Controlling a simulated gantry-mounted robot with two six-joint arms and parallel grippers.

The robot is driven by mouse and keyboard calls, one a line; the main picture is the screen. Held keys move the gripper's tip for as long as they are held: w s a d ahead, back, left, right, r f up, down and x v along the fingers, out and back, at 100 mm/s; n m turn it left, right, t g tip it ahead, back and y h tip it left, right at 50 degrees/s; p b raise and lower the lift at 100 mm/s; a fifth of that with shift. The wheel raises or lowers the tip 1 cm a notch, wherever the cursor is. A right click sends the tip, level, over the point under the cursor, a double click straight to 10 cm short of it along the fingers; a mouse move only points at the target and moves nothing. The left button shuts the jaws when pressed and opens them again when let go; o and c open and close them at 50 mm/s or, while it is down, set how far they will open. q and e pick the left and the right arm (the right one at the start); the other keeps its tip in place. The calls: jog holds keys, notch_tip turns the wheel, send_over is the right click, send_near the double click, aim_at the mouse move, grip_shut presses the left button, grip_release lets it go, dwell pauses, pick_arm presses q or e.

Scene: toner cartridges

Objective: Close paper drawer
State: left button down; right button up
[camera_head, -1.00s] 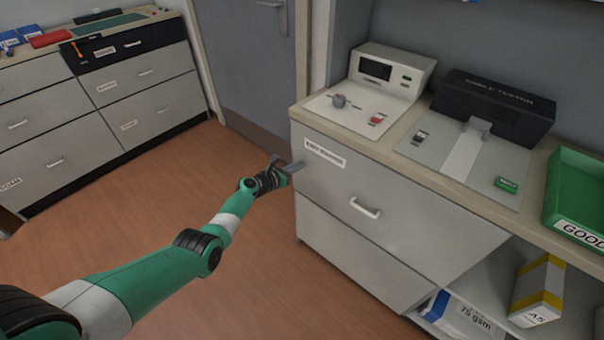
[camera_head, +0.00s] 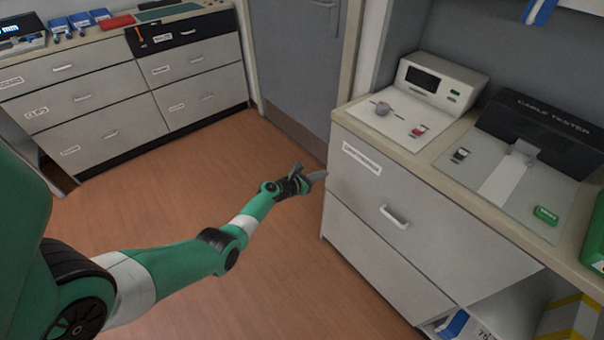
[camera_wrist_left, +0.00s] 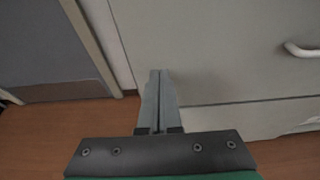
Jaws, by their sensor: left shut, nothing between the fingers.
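My left gripper (camera_head: 316,177) is shut and empty, its tips at the left end of a grey upper drawer front (camera_head: 440,215) in the right-hand counter. I cannot tell whether they touch it. This front has a white label (camera_head: 362,158), too blurred to read, and a pale bar handle (camera_head: 394,217) to the right of the gripper. The front looks flush with the cabinet. In the left wrist view the closed fingers (camera_wrist_left: 159,85) point at the grey front, with the handle (camera_wrist_left: 302,50) at the right. Which drawer is the paper drawer is not clear. My right gripper is not in view.
A lower drawer (camera_head: 385,265) sits beneath, with a shelf of paper packs (camera_head: 465,326) to its right. On the counter stand a console (camera_head: 440,85) and a cable tester (camera_head: 545,125). A door (camera_head: 300,65) and another drawer cabinet (camera_head: 120,100) are behind. The floor (camera_head: 200,200) is clear.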

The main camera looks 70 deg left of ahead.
pick_arm(q)
jog(key=p+v, duration=0.4)
jog(key=v, duration=0.4)
jog(key=shift+r, duration=0.2)
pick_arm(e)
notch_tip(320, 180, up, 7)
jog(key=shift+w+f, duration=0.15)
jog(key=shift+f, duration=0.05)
pick_arm(q)
jog(key=shift+s, duration=0.1)
